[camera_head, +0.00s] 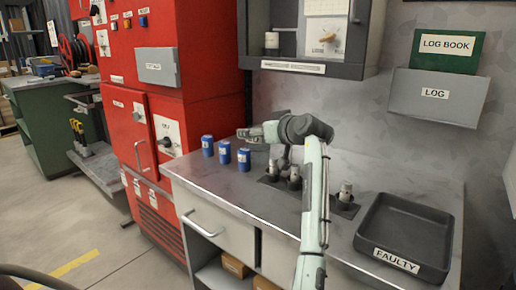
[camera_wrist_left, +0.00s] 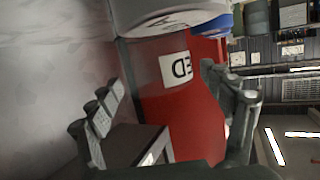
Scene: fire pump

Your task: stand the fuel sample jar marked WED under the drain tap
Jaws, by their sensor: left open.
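Three blue jars with pale labels stand in a slanting row on the left of the metal bench: a left jar (camera_head: 207,146), a middle jar (camera_head: 224,152) and a right jar (camera_head: 244,160). Their lettering is too small to read, so I cannot tell which is WED. My left gripper (camera_head: 243,133) is above and behind the right jar, pointing left, apart from the jars. Its finger (camera_wrist_left: 232,95) shows in the left wrist view; it is open. A label (camera_wrist_left: 176,68) there shows upside-down letters "ED", partly cut off. I cannot clearly make out the drain tap. My right gripper is not in view.
Several small capped fittings, one at the right (camera_head: 345,195), stand in dark bases on the bench (camera_head: 235,192). A black FAULTY tray (camera_head: 405,232) fills the right end. A red cabinet (camera_head: 215,55) stands at left; a grey wall cabinet (camera_head: 300,68) hangs above.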

